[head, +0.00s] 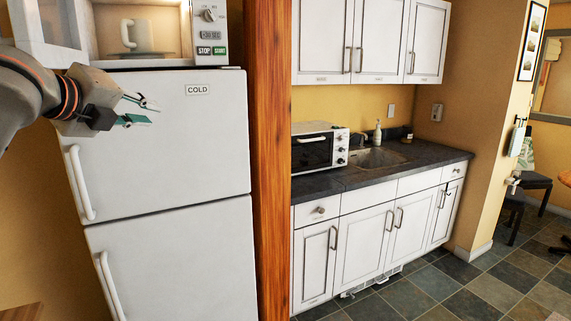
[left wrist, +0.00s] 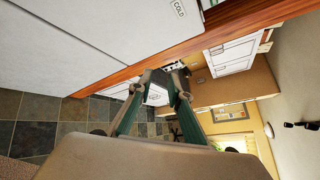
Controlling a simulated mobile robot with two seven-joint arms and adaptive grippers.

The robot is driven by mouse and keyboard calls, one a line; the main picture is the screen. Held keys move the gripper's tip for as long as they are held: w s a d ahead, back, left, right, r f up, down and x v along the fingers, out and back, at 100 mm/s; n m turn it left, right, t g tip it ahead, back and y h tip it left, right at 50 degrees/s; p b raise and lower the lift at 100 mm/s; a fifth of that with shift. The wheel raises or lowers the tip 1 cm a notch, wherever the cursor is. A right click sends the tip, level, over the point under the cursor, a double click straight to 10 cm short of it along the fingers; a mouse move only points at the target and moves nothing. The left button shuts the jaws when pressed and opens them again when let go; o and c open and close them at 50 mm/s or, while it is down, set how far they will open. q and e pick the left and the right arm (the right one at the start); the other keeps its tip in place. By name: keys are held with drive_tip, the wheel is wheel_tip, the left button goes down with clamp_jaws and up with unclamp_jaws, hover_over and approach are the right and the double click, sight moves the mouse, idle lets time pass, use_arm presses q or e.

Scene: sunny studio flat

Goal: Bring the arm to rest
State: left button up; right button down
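My left arm (head: 22,92) comes in from the left in the head view. Its gripper (head: 147,111) is in front of the white fridge's upper door (head: 190,150), below the microwave. The two green-sided fingers are apart with nothing between them. In the left wrist view the gripper (left wrist: 155,86) also shows open and empty, with floor and kitchen beyond it. My right gripper is in neither view.
A microwave (head: 213,38) stands open on the fridge with a white mug (head: 136,35) inside. Its open door (head: 48,22) is close above my left arm. A wooden post (head: 270,150) separates the fridge from the counter (head: 430,158), which holds a toaster oven (head: 318,148).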

use_arm(q)
drive_tip(key=w+d+f+n+g+h, duration=0.1)
drive_tip(key=w+d+f+n, duration=0.15)
drive_tip(key=f, duration=0.95)
drive_tip(key=w+d+f+n+g+h, duration=0.15)
drive_tip(key=d+f+n, duration=0.25)
drive_tip(key=f, duration=0.8)
drive_tip(key=s+d+f+n, duration=0.1)
drive_tip(key=s+f+n, duration=0.15)
drive_tip(key=f, duration=0.65)
drive_tip(key=s+d+f+n, duration=0.1)
drive_tip(key=d+f+n, duration=0.15)
drive_tip(key=f, duration=0.65)
drive_tip(key=s+f+n+y, duration=0.1)
drive_tip(key=s+f+n, duration=0.3)
drive_tip(key=s+f, duration=0.4)
drive_tip(key=s+f+n, duration=0.3)
drive_tip(key=s+f, duration=0.3)
drive_tip(key=f, duration=0.5)
drive_tip(key=s+f+n, duration=0.2)
drive_tip(key=s+f, duration=0.3)
drive_tip(key=s, duration=0.3)
drive_tip(key=s+f+n+g+y, duration=0.1)
drive_tip(key=s+f+n, duration=0.2)
drive_tip(key=s, duration=0.5)
drive_tip(key=shift+a+f, duration=0.4)
drive_tip(key=shift+f, duration=0.5)
